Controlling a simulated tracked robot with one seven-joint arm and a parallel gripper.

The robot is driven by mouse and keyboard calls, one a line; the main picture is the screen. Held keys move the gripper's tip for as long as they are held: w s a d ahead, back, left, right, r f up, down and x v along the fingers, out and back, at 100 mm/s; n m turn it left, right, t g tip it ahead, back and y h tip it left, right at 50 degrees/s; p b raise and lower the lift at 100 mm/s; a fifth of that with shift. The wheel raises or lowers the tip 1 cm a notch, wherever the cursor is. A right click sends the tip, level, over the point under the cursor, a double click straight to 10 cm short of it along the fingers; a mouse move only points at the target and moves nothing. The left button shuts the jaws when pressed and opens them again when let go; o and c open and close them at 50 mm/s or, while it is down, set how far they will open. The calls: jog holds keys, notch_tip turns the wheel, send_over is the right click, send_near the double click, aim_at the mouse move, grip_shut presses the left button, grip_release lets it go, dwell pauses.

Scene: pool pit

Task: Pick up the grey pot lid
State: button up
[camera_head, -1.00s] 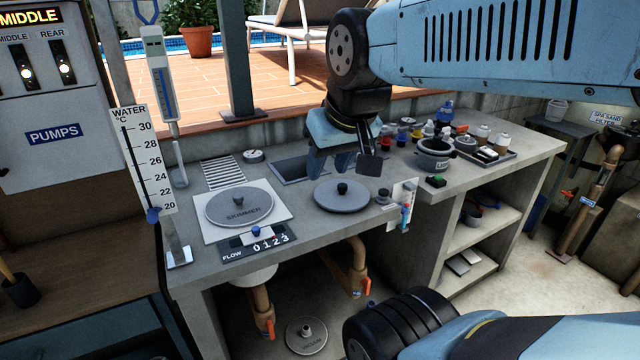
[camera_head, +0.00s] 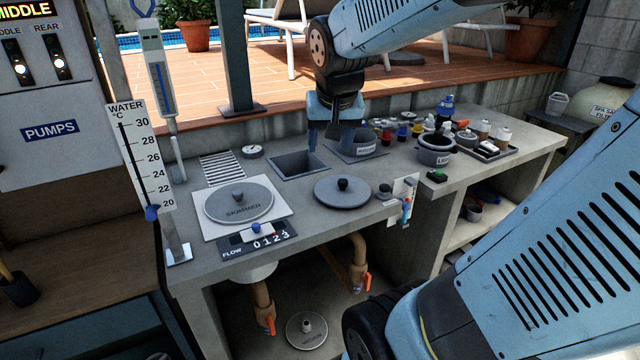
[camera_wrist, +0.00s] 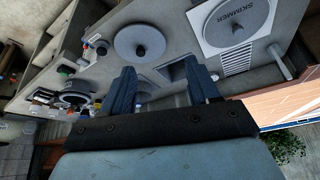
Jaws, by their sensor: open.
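The grey pot lid (camera_head: 343,193), a round disc with a black knob, lies flat on the grey counter right of the white-framed skimmer cover (camera_head: 238,203). It shows in the wrist view (camera_wrist: 138,42), beyond my fingertips. My gripper (camera_head: 328,146) is open and empty, fingers pointing down, and appears behind the lid in the head view. It appears near the square opening (camera_head: 290,166) and a grey round vessel (camera_head: 367,143) that it partly covers. In the wrist view my gripper (camera_wrist: 165,82) shows two blue fingers apart, with nothing between them.
A dark pot (camera_head: 435,151), small coloured bottles and a tray (camera_head: 487,150) stand on the right of the counter. Another round lid (camera_head: 306,330) lies below the counter.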

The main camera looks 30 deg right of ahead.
aim_at(343, 181)
jog(key=w+d+f+m+g+h, duration=0.2)
jog(key=w+d+f+m, duration=0.3)
jog(key=w+d+f, duration=0.55)
jog(key=shift+w+a+x, duration=0.15)
jog(key=shift+w+x, duration=0.25)
jog(key=shift+x, duration=1.65)
jog(key=shift+w+a+x, duration=0.15)
jog(key=shift+w+x, duration=0.25)
jog(key=shift+x, duration=1.65)
jog(key=shift+w+a+x, duration=0.2)
jog(key=shift+w+x, duration=0.25)
jog(key=shift+x, duration=1.6)
jog(key=shift+r+t, duration=0.15)
jog(key=shift+t, duration=0.15)
grip_shut()
